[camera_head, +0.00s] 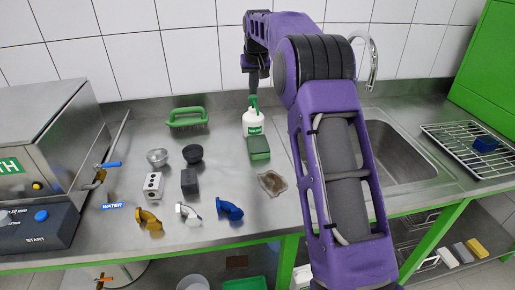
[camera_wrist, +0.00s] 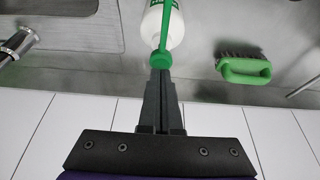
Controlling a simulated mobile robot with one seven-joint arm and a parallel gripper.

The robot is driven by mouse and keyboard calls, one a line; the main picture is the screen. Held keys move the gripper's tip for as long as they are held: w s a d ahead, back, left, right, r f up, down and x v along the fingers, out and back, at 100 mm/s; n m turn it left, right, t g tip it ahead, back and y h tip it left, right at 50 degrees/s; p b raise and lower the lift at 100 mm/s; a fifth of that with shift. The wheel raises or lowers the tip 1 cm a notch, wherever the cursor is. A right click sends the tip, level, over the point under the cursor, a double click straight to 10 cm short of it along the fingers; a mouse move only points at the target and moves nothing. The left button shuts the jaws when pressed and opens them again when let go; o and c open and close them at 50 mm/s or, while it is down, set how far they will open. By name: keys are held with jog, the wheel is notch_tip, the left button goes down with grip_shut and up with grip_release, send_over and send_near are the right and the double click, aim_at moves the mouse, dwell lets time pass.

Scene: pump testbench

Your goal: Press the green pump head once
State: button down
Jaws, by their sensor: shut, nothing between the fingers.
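A white bottle (camera_head: 253,124) with a green label stands upright on the steel counter near the back wall. Its green pump head (camera_head: 253,101) is on top. My gripper (camera_head: 253,90) is shut, empty and pointing down just above the pump head. In the wrist view the shut fingertips (camera_wrist: 160,70) are at the green pump head (camera_wrist: 166,58), with the white bottle (camera_wrist: 172,22) beyond. I cannot tell whether the tips touch the head.
A green brush (camera_head: 187,118) lies left of the bottle, and a green sponge (camera_head: 259,147) lies in front of it. A sink (camera_head: 400,160) with a faucet (camera_head: 371,62) is to the right. Cups, blocks and pipe elbows (camera_head: 229,210) are on the counter at left.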

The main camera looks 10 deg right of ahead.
jog(key=shift+f+b, duration=0.45)
jog(key=shift+f, duration=0.75)
jog(key=shift+r, duration=0.1)
jog(key=shift+r+p, duration=1.35)
jog(key=shift+r, duration=0.1)
notch_tip(320, 180, up, 3)
jog(key=p, duration=0.3)
jog(key=shift+r, duration=1.45)
